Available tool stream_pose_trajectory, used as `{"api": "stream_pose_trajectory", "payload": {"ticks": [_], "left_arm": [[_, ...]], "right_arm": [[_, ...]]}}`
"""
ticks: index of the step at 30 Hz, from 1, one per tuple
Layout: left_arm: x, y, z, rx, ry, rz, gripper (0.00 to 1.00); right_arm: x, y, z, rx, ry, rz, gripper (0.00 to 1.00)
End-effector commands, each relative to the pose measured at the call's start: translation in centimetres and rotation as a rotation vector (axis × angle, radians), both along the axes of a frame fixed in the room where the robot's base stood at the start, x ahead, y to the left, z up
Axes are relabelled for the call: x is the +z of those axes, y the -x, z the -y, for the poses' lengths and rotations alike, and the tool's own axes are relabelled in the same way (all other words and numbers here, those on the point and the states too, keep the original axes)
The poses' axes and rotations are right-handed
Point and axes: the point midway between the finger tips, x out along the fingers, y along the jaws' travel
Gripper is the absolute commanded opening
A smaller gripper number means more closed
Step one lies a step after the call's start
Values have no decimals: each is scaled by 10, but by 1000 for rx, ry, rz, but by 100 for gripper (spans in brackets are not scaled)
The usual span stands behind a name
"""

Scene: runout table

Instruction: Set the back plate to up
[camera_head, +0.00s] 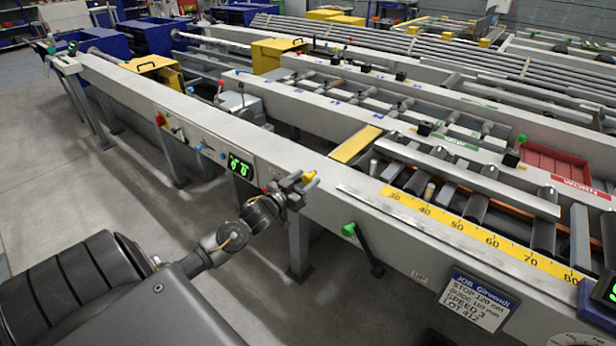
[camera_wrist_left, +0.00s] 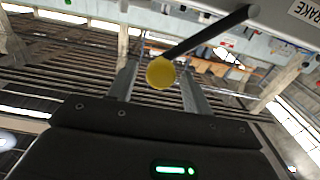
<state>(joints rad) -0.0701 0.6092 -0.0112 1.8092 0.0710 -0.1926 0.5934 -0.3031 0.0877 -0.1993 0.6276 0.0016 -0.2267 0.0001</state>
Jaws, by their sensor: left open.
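My left gripper (camera_head: 296,183) is open in front of the near rail's front face, in the middle of the head view. A yellow knob (camera_head: 310,177) shows at its fingertips. In the left wrist view the yellow knob (camera_wrist_left: 160,72) appears between the two open fingers, on a black rod (camera_wrist_left: 212,32) that slopes up to the right. I cannot tell whether the fingers touch the knob. A flat yellow plate (camera_head: 357,145) lies across the table behind the gripper. No label I can read marks the back plate. My right gripper is not in view.
A lever with a green knob (camera_head: 348,229) stands out from the near rail, right of my gripper. A green display (camera_head: 240,166) is on the rail to the left. A job card (camera_head: 479,300) hangs at lower right. The floor at left is clear.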

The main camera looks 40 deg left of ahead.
Motion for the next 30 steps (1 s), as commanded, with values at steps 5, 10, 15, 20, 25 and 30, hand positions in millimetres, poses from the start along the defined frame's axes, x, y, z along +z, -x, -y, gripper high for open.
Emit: {"api": "stream_pose_trajectory", "payload": {"ticks": [5,10,15,20,25,30], "left_arm": [[0,-15,0,0,0,0,50],[0,-18,0,-1,0,-1,50],[0,-18,0,-1,0,-1,49],[0,-18,0,-1,0,-1,28],[-1,-18,0,-1,0,-1,5],[-1,-18,0,-1,1,-1,0]], "right_arm": [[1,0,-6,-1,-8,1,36],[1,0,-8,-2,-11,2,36],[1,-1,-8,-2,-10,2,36],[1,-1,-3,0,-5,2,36],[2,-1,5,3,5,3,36],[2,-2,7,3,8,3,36]]}}
